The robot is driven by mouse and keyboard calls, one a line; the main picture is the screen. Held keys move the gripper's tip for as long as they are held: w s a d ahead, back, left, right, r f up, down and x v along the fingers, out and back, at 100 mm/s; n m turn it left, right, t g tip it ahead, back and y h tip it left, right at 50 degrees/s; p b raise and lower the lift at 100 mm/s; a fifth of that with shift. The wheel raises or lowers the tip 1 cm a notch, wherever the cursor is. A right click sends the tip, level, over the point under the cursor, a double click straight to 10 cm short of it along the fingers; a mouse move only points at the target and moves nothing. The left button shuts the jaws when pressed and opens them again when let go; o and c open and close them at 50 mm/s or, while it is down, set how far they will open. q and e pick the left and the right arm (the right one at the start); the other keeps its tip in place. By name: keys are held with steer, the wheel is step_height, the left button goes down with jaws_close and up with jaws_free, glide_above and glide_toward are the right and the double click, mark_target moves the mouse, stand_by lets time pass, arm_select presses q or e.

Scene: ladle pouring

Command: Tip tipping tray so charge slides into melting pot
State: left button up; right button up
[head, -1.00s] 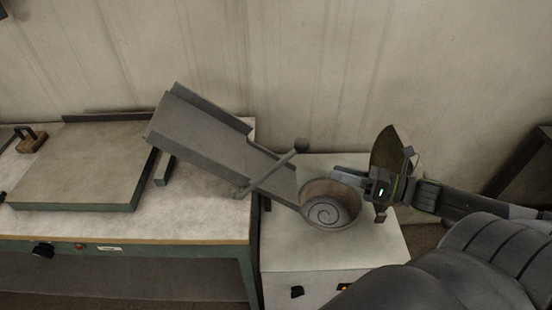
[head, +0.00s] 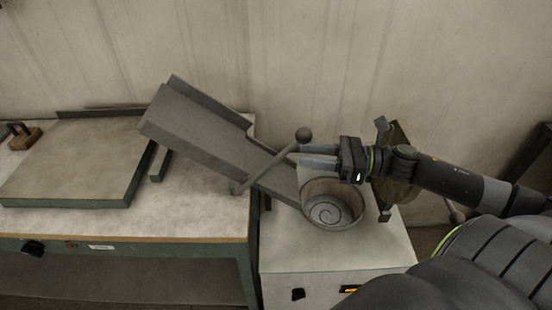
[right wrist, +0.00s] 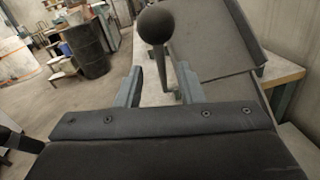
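The tipping tray (head: 198,128) is a grey trough sloping down to the right, its low end beside the melting pot (head: 347,216). The tray's visible floor looks bare; I see no separate charge. The pot is round and open, with a spiral showing on its bottom. A lever with a dark ball knob (head: 303,134) rises by the tray's low end. My right gripper (head: 303,156) is open just below and right of the knob. In the right wrist view the knob (right wrist: 156,22) and its rod stand between and beyond the spread fingers (right wrist: 162,85). My left gripper is out of view.
A raised dark round lid (head: 396,185) stands behind my right wrist, partly hidden. A flat-topped box (head: 75,160) sits on the bench (head: 205,215) at left. The pot's pale cabinet top (head: 290,245) is clear in front. The wall is close behind.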

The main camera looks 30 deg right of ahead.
mark_target(287, 152)
steer(key=shift+b+x, duration=0.45)
steer(key=shift+x, duration=2.4)
steer(key=shift+p+x, duration=0.3)
steer(key=shift+x, duration=0.85)
jaws_close()
